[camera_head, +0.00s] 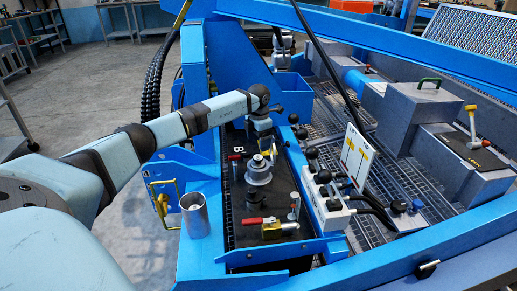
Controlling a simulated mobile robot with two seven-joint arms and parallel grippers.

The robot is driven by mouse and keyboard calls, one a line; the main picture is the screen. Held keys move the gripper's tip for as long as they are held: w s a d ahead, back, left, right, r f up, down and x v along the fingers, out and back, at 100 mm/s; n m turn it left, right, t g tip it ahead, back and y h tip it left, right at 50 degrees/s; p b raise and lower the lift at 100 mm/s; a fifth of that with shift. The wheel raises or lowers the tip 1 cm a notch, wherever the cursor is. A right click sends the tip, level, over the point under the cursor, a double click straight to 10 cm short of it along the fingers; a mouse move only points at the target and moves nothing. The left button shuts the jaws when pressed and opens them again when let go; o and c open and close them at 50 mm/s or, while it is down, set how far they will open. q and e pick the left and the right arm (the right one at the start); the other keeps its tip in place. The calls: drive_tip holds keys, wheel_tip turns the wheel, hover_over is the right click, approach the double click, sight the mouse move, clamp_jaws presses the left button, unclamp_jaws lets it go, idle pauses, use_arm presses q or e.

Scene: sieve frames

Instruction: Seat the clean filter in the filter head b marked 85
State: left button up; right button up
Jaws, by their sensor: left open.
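My left arm reaches in from the left, and its open gripper (266,152) points down over the dark recessed panel. Just below the fingers stands a grey stepped round fitting (258,174), which looks like a filter head on a dark base. I cannot tell whether the fingers touch it. A letter B (238,150) shows on the panel to its left. A metal cylinder (195,215), possibly the filter, stands upright on the blue ledge at the left, apart from the gripper. I cannot read a mark 85. My right gripper is not in view.
A red-handled valve (270,229) lies in front of the fitting. A white control box (325,205) with black knobs and a sign (356,157) stand to the right. Blue frame beams (385,52) enclose the area. A yellow handle (163,203) is left of the cylinder.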

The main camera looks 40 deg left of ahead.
use_arm(q)
drive_tip(key=shift+r+p, duration=0.3)
drive_tip(key=shift+r, duration=1.4)
